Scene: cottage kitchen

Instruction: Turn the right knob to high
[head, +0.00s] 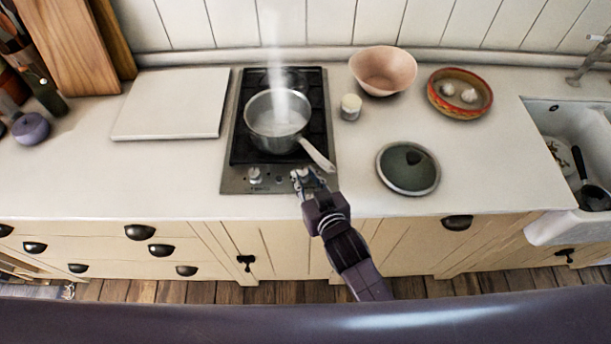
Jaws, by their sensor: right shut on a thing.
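The hob (232,178) is a narrow black cooktop with a steel front panel, set in the pale counter. The left knob (255,175) stands on the panel's left side, uncovered. My right gripper (307,176) reaches up from the front and is shut on the right knob (305,174), which is mostly hidden by the fingers. The knob's setting cannot be read. A steel saucepan (275,140) of steaming liquid sits on the burner, its pale handle pointing toward the lower right, just above my right gripper. My left gripper is not in view.
A lid (408,168) lies on the counter right of the hob. A small white jar (350,107), a pink bowl (383,72) and a patterned bowl (446,106) stand behind it. A white board (172,104) lies to the left. The sink (541,112) is at far right.

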